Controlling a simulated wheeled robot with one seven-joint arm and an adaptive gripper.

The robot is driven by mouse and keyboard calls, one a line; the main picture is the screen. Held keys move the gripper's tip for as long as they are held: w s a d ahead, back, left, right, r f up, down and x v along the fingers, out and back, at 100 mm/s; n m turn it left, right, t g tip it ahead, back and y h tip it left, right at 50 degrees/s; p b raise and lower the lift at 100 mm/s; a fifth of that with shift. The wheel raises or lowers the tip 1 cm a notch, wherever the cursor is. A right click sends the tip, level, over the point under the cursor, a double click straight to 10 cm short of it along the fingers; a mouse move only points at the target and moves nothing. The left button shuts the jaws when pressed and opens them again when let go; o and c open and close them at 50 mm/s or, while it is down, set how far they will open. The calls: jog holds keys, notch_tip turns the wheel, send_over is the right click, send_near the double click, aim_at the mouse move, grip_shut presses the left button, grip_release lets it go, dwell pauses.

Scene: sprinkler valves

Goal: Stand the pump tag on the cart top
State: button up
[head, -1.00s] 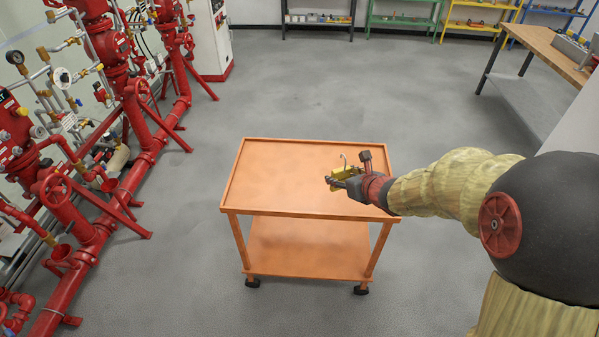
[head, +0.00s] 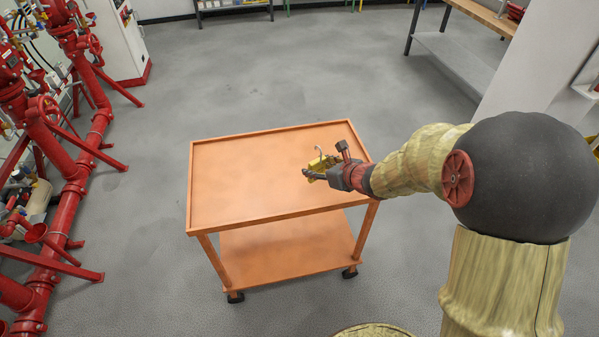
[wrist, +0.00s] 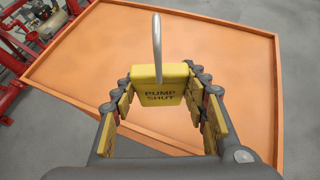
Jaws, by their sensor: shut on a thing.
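The pump tag (wrist: 158,86) is a yellow block reading "PUMP SHUT" with a grey metal hook on top. In the wrist view it is upright between my two fingers. My gripper (head: 312,173) is shut on it, with yellow pads along the fingers. In the head view the tag (head: 320,161) is small and partly hidden by my gripper. The orange cart top (head: 240,180) has a raised rim, and the tag is over its right part. I cannot tell whether the tag's bottom touches the surface.
The cart top is otherwise bare. A lower shelf (head: 285,245) is empty below it. Red pipes and valves (head: 75,190) stand at the left. A wooden workbench (head: 485,15) is at the upper right. Grey floor (head: 300,70) behind the cart is clear.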

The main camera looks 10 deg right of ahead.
jog(key=w+f+b, duration=0.1)
jog(key=w+f, duration=0.1)
jog(key=w, duration=0.1)
jog(key=w+f+b, duration=0.1)
jog(key=w+f, duration=0.2)
jog(key=w+f+b, duration=0.1)
jog(key=w+f, duration=0.1)
jog(key=w, duration=0.1)
jog(key=shift+a+f, duration=0.2)
jog(key=shift+a, duration=0.15)
jog(key=shift+w+f, duration=0.25)
jog(key=shift+f, duration=0.05)
jog(key=shift+w+f+b, duration=0.2)
jog(key=shift+f+b, duration=0.85)
jog(key=shift+f, duration=0.6)
jog(key=shift+f, duration=0.2)
jog(key=o, duration=1)
jog(key=shift+o, duration=0.6)
jog(key=shift+r, duration=0.15)
